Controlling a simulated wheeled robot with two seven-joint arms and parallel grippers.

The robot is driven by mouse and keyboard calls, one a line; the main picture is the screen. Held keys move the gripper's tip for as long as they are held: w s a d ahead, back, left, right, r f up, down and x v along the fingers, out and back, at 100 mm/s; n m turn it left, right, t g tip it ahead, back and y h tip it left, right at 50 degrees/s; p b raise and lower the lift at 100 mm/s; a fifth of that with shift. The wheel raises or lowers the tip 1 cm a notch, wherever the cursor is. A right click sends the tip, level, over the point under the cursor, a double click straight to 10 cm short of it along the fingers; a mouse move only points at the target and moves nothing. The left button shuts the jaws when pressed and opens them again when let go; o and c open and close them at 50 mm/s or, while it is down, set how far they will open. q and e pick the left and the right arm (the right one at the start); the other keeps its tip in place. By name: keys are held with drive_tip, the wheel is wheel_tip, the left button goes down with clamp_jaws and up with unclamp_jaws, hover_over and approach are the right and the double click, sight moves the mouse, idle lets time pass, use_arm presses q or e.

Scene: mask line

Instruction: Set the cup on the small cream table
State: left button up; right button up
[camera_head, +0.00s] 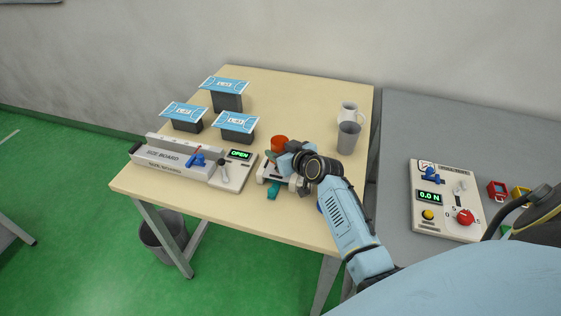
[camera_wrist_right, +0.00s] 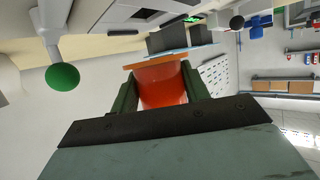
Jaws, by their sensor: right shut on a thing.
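An orange-red cup (camera_head: 280,142) shows at the end of my right arm, over the cream table (camera_head: 300,95). My right gripper (camera_head: 284,155) is shut on it. In the right wrist view the orange-red cup (camera_wrist_right: 162,86) sits between the two green fingers of the gripper (camera_wrist_right: 160,95). Whether its base touches anything below is hidden by the gripper and arm. My left gripper is not in view.
A white mug (camera_head: 348,113) and a grey cup (camera_head: 348,138) stand at the table's right. A size board (camera_head: 180,160) and blue-topped stands (camera_head: 224,88) are at the left. A white device (camera_head: 268,171) lies by the gripper. The table's back middle is clear.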

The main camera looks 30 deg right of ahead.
drive_tip(key=shift+f, duration=1.85)
drive_tip(key=shift+b, duration=0.3)
drive_tip(key=shift+f, duration=0.25)
drive_tip(key=o, duration=1)
drive_tip(key=shift+r, duration=0.1)
